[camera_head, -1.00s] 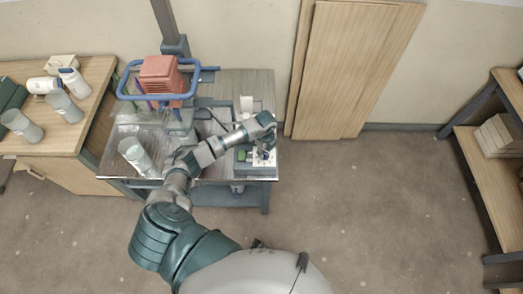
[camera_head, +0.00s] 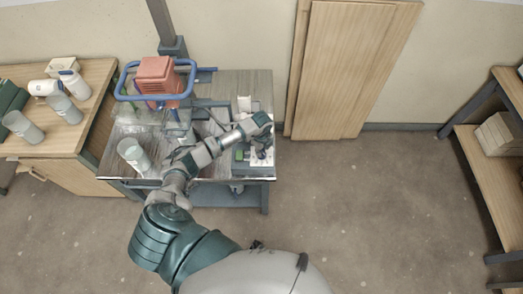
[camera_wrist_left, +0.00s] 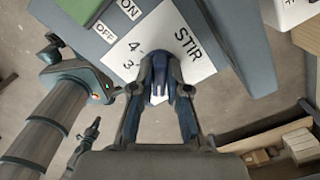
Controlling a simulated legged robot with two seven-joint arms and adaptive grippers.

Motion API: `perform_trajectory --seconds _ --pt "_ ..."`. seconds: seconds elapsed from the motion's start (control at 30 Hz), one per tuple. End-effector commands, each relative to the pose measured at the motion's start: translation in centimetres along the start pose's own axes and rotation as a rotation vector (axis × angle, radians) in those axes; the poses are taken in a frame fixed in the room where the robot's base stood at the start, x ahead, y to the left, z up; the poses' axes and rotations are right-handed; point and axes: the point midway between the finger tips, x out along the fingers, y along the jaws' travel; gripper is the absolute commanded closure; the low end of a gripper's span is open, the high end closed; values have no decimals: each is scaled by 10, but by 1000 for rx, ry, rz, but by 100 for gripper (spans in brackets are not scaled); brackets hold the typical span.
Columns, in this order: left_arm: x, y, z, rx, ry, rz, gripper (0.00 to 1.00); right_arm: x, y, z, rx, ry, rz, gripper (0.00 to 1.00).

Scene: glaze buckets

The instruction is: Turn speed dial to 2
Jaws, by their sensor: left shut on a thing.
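The speed dial (camera_wrist_left: 162,78) is a dark blue knob on a white plate marked "STIR" in the left wrist view. Numbers 4 and 3 show on the plate to its left; other marks are hidden by my fingers. My left gripper (camera_wrist_left: 161,88) is shut on the dial, one finger on each side. I cannot read the dial's setting. In the head view my left gripper (camera_head: 261,149) reaches down over the control box (camera_head: 240,156) at the cart's right side, and it hides the dial. My right gripper is not in view.
On the cart (camera_head: 265,90) stand a red motor (camera_head: 158,78) with a blue frame and a pale bucket (camera_head: 132,153). A wooden table (camera_head: 92,122) with containers is at left; open floor (camera_head: 370,210) lies at right.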

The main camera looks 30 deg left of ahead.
Motion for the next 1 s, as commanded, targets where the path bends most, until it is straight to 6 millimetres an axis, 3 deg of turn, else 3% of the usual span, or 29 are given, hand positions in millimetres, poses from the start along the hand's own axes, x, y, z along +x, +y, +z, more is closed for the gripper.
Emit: perform_trajectory --seconds 0.03,0.23,0.57,1.0 --pt "-1 -2 -8 9 20 -8 100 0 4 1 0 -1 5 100" --pt "0 -3 -5 9 25 -11 100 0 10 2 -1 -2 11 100" --pt "0 -4 1 64 13 -12 100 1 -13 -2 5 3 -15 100" --pt "-1 -8 4 399 5 -18 100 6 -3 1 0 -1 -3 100"
